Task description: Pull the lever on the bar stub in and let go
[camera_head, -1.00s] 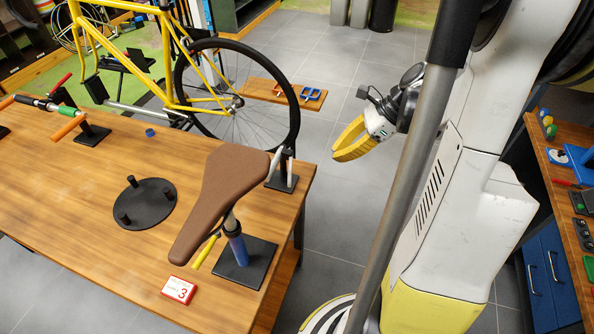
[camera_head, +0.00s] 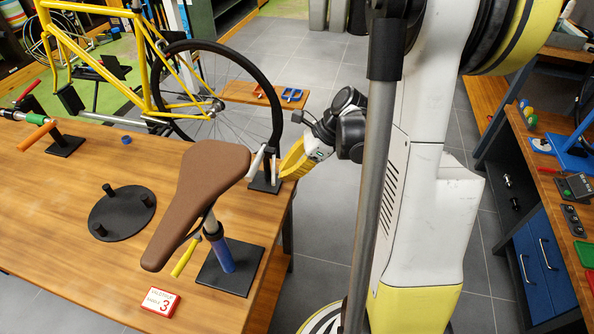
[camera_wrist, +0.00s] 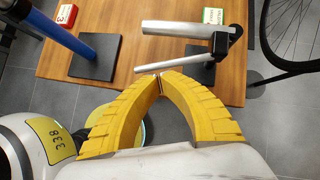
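The bar stub shows in the wrist view as a thick silver bar (camera_wrist: 178,27) with a black clamp (camera_wrist: 222,40). Its thinner silver lever (camera_wrist: 175,63) runs beside the bar. In the head view the bar stub (camera_head: 257,162) stands at the bench's right end, partly behind the saddle. My gripper (camera_head: 284,172) is just right of it, with yellow fingers pointing left. In the wrist view my gripper's fingertips (camera_wrist: 159,77) meet with nothing between them. They appear just below the lever's left end in the picture; I cannot tell whether they touch it.
A brown saddle (camera_head: 198,198) on a blue post (camera_head: 221,252) stands left of the stub. A red-and-white sign (camera_head: 160,302) lies on the wooden bench (camera_head: 70,245). A yellow bicycle's wheel (camera_head: 276,95) is behind. Floor right of the bench (camera_head: 325,225) is clear.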

